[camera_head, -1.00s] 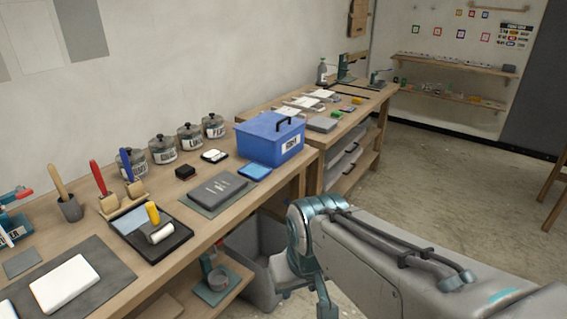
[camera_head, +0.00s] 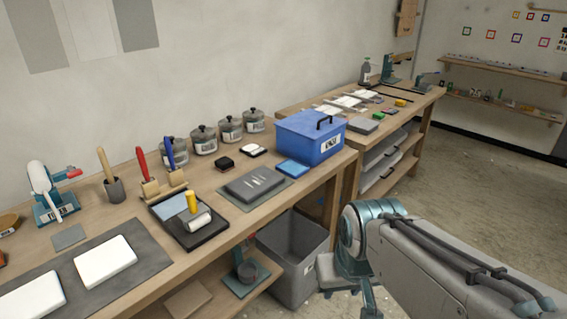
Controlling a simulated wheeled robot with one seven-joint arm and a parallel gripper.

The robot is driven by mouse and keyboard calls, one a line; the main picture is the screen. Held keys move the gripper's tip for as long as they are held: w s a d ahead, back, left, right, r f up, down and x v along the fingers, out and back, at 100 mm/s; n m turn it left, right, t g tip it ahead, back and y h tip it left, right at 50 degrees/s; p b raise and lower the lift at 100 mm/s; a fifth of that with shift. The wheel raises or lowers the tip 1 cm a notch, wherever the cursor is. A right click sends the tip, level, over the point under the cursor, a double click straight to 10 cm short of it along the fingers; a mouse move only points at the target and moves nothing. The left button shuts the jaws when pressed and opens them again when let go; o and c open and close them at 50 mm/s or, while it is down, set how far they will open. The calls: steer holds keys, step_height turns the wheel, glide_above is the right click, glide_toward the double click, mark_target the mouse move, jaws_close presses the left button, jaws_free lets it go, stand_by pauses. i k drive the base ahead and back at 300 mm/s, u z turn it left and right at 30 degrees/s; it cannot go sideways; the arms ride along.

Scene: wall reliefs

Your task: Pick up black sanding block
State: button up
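A small black block (camera_head: 224,163), likely the sanding block, lies on the near wooden workbench (camera_head: 245,222). It has a dark reddish side, and it sits in front of the row of lidded jars, left of a white-topped pad (camera_head: 252,150) and behind a grey slab (camera_head: 253,184). Nothing touches it. My arm shows at the lower right, off the bench's front edge.
A blue lidded box (camera_head: 309,138) and a blue pad (camera_head: 293,168) are right of the block. A black paint tray (camera_head: 205,232) with a roller and a brush holder (camera_head: 165,186) are to its left. A grey bin (camera_head: 292,262) stands below the bench front.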

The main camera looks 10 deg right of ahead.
mark_target(224, 164)
steer(key=u, duration=0.4)
steer(key=k, duration=0.5)
steer(key=z, duration=0.55)
steer(key=i, duration=0.95)
steer(key=z, duration=0.45)
steer(key=i, duration=0.9)
steer(key=u, duration=0.95)
steer(key=i, duration=0.55)
steer(key=u, duration=0.6)
